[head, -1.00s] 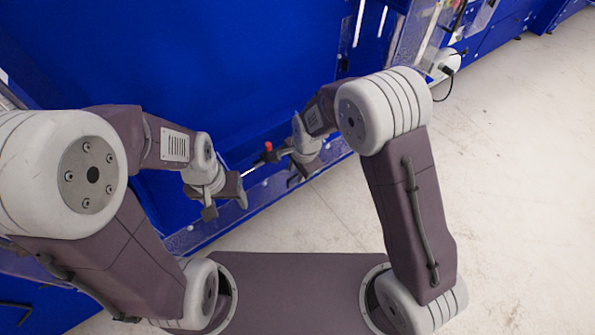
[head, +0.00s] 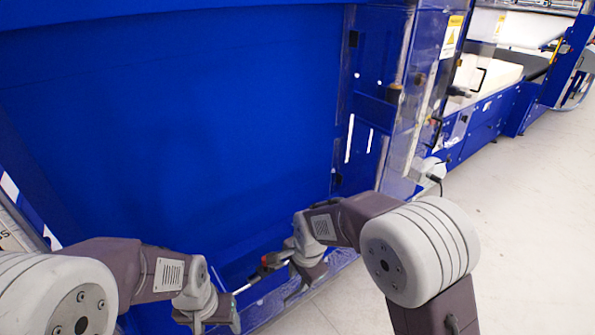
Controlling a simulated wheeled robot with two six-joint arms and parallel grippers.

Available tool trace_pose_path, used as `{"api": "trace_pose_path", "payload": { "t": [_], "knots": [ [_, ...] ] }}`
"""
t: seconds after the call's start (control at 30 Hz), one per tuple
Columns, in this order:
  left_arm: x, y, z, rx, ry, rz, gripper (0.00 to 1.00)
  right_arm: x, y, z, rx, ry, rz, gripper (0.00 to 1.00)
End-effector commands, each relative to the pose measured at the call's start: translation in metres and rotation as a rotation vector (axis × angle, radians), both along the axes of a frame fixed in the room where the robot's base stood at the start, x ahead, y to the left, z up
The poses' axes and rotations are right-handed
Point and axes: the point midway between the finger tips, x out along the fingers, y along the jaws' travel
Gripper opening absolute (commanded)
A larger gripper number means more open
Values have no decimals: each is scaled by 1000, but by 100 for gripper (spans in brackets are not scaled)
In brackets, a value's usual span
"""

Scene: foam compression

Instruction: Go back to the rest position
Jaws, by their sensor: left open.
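My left gripper (head: 214,326) is at the bottom of the head view, low in front of the blue machine. Its fingers are apart, and nothing shows between them. My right gripper (head: 306,278) is farther right, beside the machine's lower edge. Its fingers are seen from behind and partly hidden by its wrist. A small dark object with a red part (head: 269,264) and a thin light rod lies just left of the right gripper. I cannot tell whether the gripper holds it. Both arms are bent at the elbow.
The blue machine's large panel (head: 180,130) fills the left and middle, close in front of both grippers. A clear-covered column (head: 408,110) stands at its right edge. More blue machinery (head: 490,115) runs to the back right. Pale floor (head: 535,220) is free at right.

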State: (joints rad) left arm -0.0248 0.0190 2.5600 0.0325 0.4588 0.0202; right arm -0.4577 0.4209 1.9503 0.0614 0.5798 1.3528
Motion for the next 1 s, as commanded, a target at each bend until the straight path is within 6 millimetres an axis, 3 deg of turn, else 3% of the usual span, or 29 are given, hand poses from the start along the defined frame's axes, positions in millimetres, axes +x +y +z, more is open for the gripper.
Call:
{"api": "trace_pose_path", "payload": {
  "t": [0.07,0.17,0.23,0.3,0.4,0.53,0.67,1.0],
  "knots": [
    [0,0,0,0,0,0,65,6,-9,3,3,-7,-28,31],
    [0,0,0,0,0,0,65,18,-47,24,18,-45,-128,31],
    [0,0,0,0,0,0,65,3,-93,31,4,-44,-198,31],
    [0,0,0,0,0,0,65,-30,-136,29,-43,-40,-113,31],
    [0,0,0,0,0,0,65,-77,-166,18,-116,-21,166,31],
    [0,0,0,0,0,0,65,-119,-172,1,-170,9,567,31],
    [0,0,0,0,0,0,65,-124,-172,-3,-200,-3,824,31],
    [0,0,0,0,0,0,65,-123,-172,-3,-211,-11,909,31]
  ]
}}
